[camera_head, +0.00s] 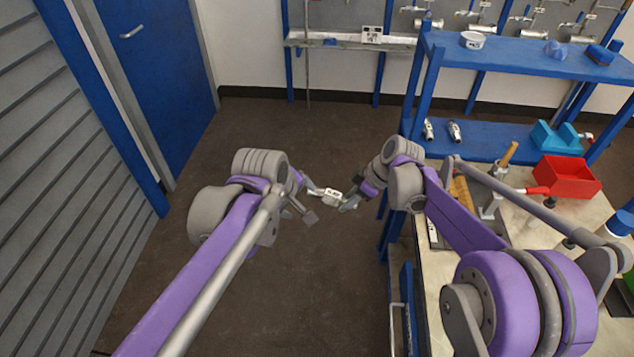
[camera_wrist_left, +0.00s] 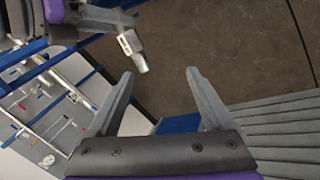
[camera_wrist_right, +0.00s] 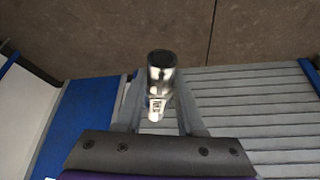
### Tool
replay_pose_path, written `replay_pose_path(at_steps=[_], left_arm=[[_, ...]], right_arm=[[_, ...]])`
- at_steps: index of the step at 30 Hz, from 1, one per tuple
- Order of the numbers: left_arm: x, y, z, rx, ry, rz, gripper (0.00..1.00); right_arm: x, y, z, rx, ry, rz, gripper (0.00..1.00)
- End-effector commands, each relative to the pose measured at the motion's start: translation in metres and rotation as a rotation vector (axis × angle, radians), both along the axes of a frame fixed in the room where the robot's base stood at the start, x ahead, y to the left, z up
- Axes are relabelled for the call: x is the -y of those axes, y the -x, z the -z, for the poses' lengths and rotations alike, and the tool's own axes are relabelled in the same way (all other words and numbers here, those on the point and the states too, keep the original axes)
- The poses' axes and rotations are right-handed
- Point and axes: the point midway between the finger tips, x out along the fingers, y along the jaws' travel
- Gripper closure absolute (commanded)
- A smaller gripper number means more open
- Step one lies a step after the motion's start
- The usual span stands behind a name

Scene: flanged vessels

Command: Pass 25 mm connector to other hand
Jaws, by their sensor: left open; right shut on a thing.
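The connector (camera_head: 332,196) is a short shiny metal cylinder with a white printed label. My right gripper (camera_head: 347,203) is shut on it and holds it in the air above the floor. In the right wrist view the connector (camera_wrist_right: 160,72) sticks out between the fingers (camera_wrist_right: 154,104), its round end facing away. My left gripper (camera_head: 311,203) is open and empty, just left of the connector in the head view. In the left wrist view the connector (camera_wrist_left: 133,48) lies beyond the open fingertips (camera_wrist_left: 161,74), nearer the left finger, apart from both.
A blue shelf unit (camera_head: 530,57) and a workbench (camera_head: 540,230) with a red bin (camera_head: 567,176) and a teal holder (camera_head: 556,138) stand at the right. A blue door (camera_head: 150,80) and grey slatted wall are at the left. The brown floor below is clear.

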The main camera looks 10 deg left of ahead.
Motion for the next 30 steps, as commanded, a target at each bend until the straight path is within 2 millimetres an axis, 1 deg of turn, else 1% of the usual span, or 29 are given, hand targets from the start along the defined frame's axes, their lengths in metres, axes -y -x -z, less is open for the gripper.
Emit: replay_pose_path(at_steps=[1,3,6,10,13,17,27,30], left_arm=[[0.010,-0.014,-0.002,-0.014,0.040,-0.049,0.15],[0.019,-0.028,-0.004,-0.032,0.090,-0.115,0.15],[0.029,-0.041,-0.005,-0.052,0.138,-0.183,0.15],[0.035,-0.050,-0.003,-0.064,0.169,-0.226,0.15],[0.038,-0.054,0.003,-0.067,0.175,-0.235,0.15],[0.041,-0.063,0.019,-0.066,0.175,-0.234,0.15],[0.052,-0.092,0.074,-0.066,0.174,-0.233,0.15],[0.055,-0.098,0.086,-0.066,0.174,-0.233,0.15]], right_arm=[[0.000,0.000,0.000,0.000,-0.001,0.000,1.00],[0.000,0.000,0.000,0.000,-0.001,0.001,1.00],[0.000,0.000,0.000,0.000,-0.001,0.001,1.00],[0.000,0.000,0.000,0.000,-0.001,0.001,1.00],[0.000,0.000,0.000,0.000,-0.001,0.001,1.00],[0.000,0.000,0.000,0.000,-0.001,0.001,1.00],[0.000,0.000,0.000,0.000,-0.001,0.001,1.00],[0.000,0.000,0.000,0.000,-0.001,0.001,1.00]])
